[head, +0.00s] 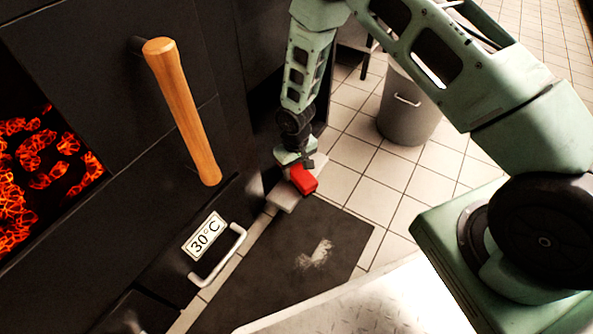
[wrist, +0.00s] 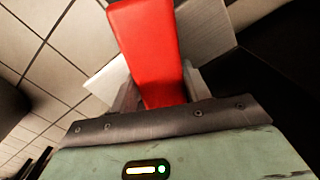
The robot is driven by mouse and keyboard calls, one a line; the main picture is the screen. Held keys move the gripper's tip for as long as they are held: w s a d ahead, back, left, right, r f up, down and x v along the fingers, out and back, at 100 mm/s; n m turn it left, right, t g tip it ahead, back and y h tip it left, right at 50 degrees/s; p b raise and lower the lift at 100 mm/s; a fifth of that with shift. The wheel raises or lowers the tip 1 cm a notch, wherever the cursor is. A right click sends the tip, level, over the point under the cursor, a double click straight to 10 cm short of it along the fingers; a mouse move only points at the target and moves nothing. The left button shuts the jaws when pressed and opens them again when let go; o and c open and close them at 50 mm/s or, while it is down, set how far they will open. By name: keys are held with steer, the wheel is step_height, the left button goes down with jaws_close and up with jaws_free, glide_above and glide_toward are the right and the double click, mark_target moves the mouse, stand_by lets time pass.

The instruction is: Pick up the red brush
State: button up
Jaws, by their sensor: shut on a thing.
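The red brush (head: 303,179) is at the end of my arm in the head view, low near the floor. In the wrist view the red brush (wrist: 150,55) stands between my two fingers and points away from my gripper's palm. My gripper (head: 296,165) is shut on it; it also shows in the wrist view (wrist: 157,92). Any bristles are hidden or cannot be made out. A pale, flat-topped block (head: 284,196) is just below or behind the brush. I cannot tell whether the brush touches it.
A dark oven front with glowing coals (head: 45,165), a wooden handle (head: 183,110) and a 30°C label (head: 205,237) stands at the left. A dark mat (head: 330,225) with a pale smudge lies on the tiled floor.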

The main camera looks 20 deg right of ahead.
mark_target(297, 166)
steer(key=shift+r, duration=0.1)
steer(key=shift+d+r+p, duration=0.2)
steer(key=shift+r+p, duration=0.35)
steer(key=shift+p, duration=0.45)
step_height(297, 166, up, 6)
steer(key=p, duration=0.4)
steer(key=shift+f, duration=0.1)
steer(key=shift+d+r+p, duration=0.25)
steer(key=shift+d+p, duration=0.1)
steer(key=shift+d, duration=0.2)
steer(key=s+d+p, duration=0.1)
steer(key=d+p, duration=0.5)
steer(key=d, duration=1.2)
steer(key=shift+d+f, duration=0.25)
steer(key=shift+f, duration=0.05)
steer(key=shift+s, duration=0.1)
